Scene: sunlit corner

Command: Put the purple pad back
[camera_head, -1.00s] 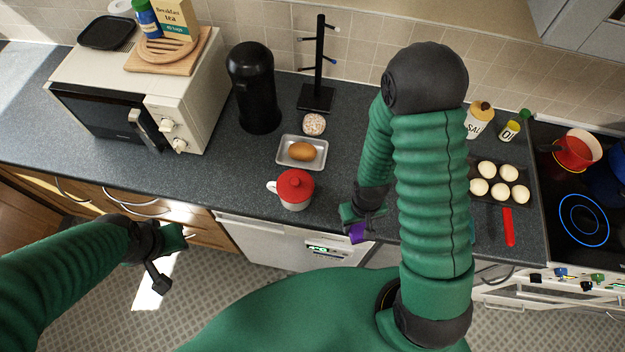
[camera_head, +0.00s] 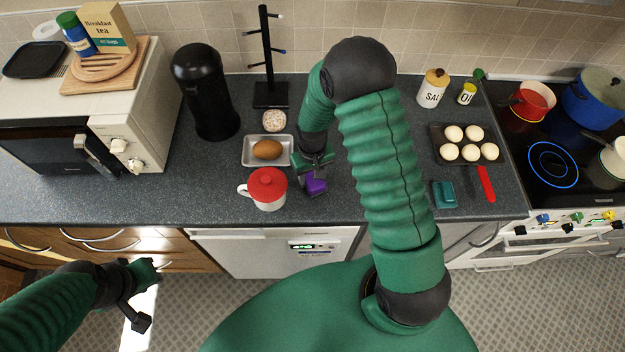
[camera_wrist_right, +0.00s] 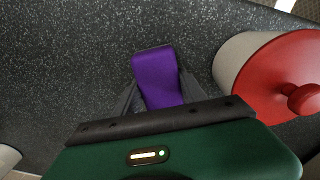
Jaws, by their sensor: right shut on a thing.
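The purple pad (camera_head: 316,186) is held in my right gripper (camera_head: 315,174) over the dark counter, just right of the red-lidded mug (camera_head: 267,188). In the right wrist view the purple pad (camera_wrist_right: 158,78) sits between the fingers of my right gripper (camera_wrist_right: 158,92), with the counter beneath it. I cannot tell whether the pad touches the counter. My left gripper (camera_head: 143,292) hangs over the floor in front of the drawers, holding nothing that I can see; its finger gap is unclear.
The red-lidded mug (camera_wrist_right: 285,75) stands close to the right gripper. A metal tray (camera_head: 284,156) with a brown roll lies behind it. A teal block (camera_head: 444,194), a red-handled tool (camera_head: 486,184) and a muffin tray (camera_head: 436,146) are to the right. Counter between is partly hidden by my arm.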

